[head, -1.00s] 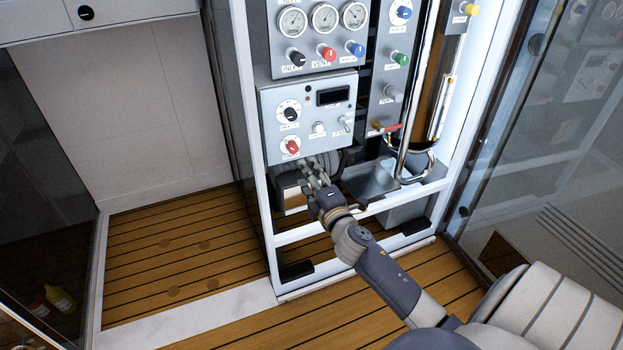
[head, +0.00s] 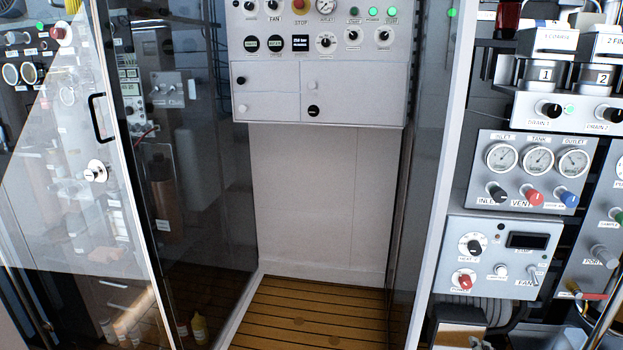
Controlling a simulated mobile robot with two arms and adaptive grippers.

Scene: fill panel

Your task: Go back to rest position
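The fill panel stands at the right of the head view. Its gauge box (head: 528,172) carries three round gauges above a black, a red and a blue knob. Below it is a control box (head: 497,255) with a dark display, a black knob and a red knob. Neither of my grippers shows in the head view, so I cannot see whether they are open or shut or hold anything.
A recess with a wooden slatted floor (head: 310,312) lies in the middle, with a grey control cabinet (head: 320,75) above it. Glass panels flank it; the left glass door (head: 75,180) has a black handle. A yellow bottle (head: 199,328) stands low behind glass.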

